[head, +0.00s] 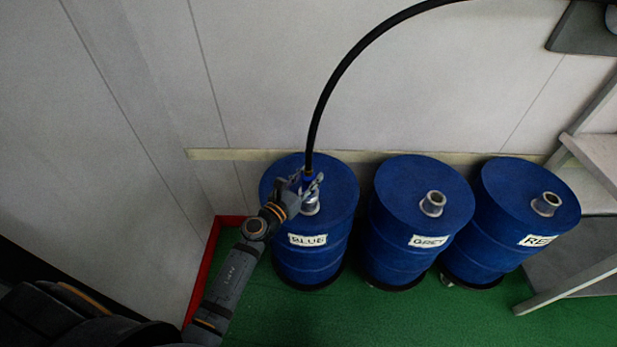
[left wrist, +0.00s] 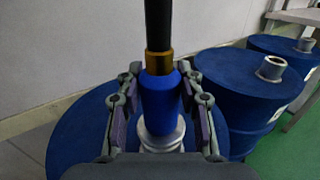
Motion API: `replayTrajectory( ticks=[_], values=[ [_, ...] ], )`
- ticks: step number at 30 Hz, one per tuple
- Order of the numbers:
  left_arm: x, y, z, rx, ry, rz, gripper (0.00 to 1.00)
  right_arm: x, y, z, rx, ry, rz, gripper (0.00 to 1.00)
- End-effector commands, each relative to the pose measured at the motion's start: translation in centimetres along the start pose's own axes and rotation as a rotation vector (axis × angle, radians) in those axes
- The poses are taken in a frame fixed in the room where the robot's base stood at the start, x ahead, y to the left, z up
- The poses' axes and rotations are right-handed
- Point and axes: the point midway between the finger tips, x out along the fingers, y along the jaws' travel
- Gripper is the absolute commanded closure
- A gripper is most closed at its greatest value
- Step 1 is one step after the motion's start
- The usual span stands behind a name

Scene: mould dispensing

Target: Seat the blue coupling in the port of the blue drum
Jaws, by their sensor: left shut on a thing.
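The blue coupling (left wrist: 159,98) hangs upright at the end of a black hose (head: 320,110), with a brass collar (left wrist: 159,63) above it. My left gripper (head: 309,183) is shut on the coupling, one finger on each side; it also shows in the left wrist view (left wrist: 160,110). The coupling's lower end is at the silver port (head: 310,207) on top of the drum labelled BLUE (head: 310,262). In the left wrist view the port (left wrist: 162,138) lies directly below the coupling. I cannot tell how deep the coupling sits in it. My right gripper is not in view.
The drum labelled GREY (head: 405,250) and the drum labelled RED (head: 510,250) stand to the right, their silver ports open. A grey stepped frame (head: 595,150) is at the far right. A wall runs close behind the drums. Green floor (head: 390,320) is free in front.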

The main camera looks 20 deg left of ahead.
Motion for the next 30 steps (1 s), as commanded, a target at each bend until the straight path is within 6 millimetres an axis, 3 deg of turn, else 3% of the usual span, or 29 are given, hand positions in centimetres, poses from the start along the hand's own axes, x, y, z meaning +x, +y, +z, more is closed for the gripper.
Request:
replayTrajectory(
  ticks=[24,25,30],
  values=[
    [0.02,0.01,-0.82,0.000,-0.001,0.000,1.00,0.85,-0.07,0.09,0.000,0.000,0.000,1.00],
    [0.01,0.01,-0.82,0.000,-0.001,0.000,0.59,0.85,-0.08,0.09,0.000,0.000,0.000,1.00],
    [0.01,0.01,-0.84,0.000,-0.001,0.000,0.36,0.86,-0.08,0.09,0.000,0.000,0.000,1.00]
  ],
)
